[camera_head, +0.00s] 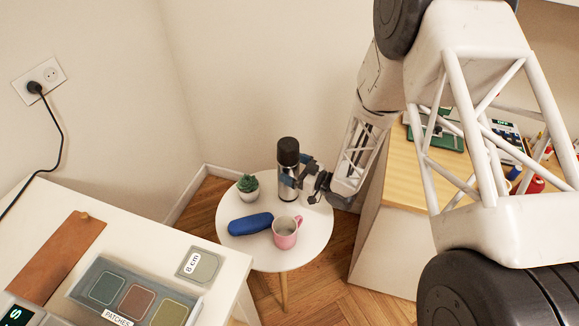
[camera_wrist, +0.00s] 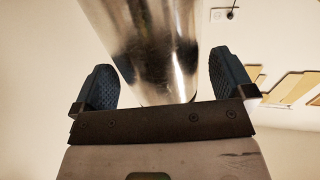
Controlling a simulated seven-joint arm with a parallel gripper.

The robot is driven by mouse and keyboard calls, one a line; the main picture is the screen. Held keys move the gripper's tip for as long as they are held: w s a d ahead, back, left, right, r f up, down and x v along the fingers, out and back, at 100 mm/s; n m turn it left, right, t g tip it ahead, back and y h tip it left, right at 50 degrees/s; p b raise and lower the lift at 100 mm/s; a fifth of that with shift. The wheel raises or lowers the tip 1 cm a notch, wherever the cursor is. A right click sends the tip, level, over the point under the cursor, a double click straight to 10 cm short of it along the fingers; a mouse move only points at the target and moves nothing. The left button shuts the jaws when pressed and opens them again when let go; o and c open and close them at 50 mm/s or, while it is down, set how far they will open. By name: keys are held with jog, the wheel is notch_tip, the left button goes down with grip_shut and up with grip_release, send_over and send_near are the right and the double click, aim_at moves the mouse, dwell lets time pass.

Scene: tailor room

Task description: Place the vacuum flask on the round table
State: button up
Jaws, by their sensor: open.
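The vacuum flask (camera_head: 288,160) is a silver cylinder with a black top, upright over the small white round table (camera_head: 235,208) in the head view. It appears to stand on the tabletop. In the wrist view the flask's shiny metal body (camera_wrist: 155,45) rises between the fingers. My gripper (camera_head: 293,181) reaches in from the right at the flask's body. In the wrist view my gripper (camera_wrist: 162,88) is open, with its blue-grey pads on both sides of the flask and visible gaps between pads and metal.
On the round table are a potted succulent (camera_head: 248,187), a blue case (camera_head: 251,224) and a pink mug (camera_head: 286,232) close in front of the flask. A white desk (camera_head: 135,235) stands at left, a wooden-topped cabinet (camera_head: 400,185) at right. Walls are behind.

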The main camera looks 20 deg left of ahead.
jog(key=shift+v, duration=2.65)
